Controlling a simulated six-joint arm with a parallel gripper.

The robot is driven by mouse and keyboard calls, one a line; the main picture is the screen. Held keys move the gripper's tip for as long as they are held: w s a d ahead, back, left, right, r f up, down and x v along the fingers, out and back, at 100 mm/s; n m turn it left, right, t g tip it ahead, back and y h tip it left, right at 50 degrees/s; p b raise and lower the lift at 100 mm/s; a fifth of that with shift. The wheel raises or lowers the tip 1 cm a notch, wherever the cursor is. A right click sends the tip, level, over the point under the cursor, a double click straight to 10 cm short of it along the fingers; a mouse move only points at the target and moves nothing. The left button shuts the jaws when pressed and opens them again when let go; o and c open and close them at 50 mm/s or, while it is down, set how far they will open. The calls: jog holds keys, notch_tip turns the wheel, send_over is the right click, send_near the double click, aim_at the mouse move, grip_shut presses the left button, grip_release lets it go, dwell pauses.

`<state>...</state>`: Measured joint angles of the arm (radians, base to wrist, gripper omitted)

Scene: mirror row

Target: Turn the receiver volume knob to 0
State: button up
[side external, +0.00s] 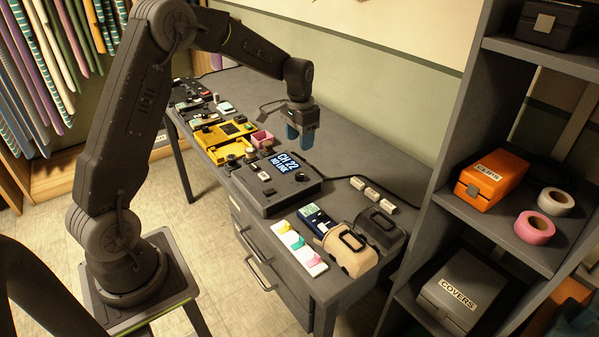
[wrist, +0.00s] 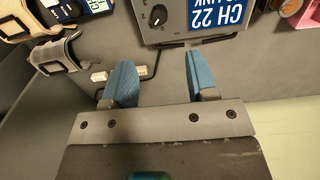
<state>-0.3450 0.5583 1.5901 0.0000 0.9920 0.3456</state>
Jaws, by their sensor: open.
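The receiver (side external: 262,195) is a grey box on the desk with a blue and white display (side external: 287,163) reading CH 22 NO LINK. Its dark round volume knob (side external: 300,177) appears to be right of the display. In the wrist view the knob (wrist: 158,15) is near the top edge, beside the display (wrist: 218,12), with a pale pointer mark and small ticks around it; the setting is too small to read. My gripper (side external: 300,132) has blue fingertips and hangs above the desk behind the receiver. In the wrist view my gripper (wrist: 158,80) is open and empty, apart from the knob.
A yellow device (side external: 222,132) and pink box (side external: 262,139) stand left of the receiver. A switch strip (side external: 299,248), beige pouch (side external: 346,252) and dark pouch (side external: 380,228) lie right. White blocks (side external: 371,192) with a cable lie behind. A shelf (side external: 480,225) bounds the right.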

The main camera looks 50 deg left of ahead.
aim_at(300, 174)
notch_tip(300, 174, down, 11)
jog(key=shift+f, duration=0.2)
dwell(0.3)
jog(key=c, duration=0.9)
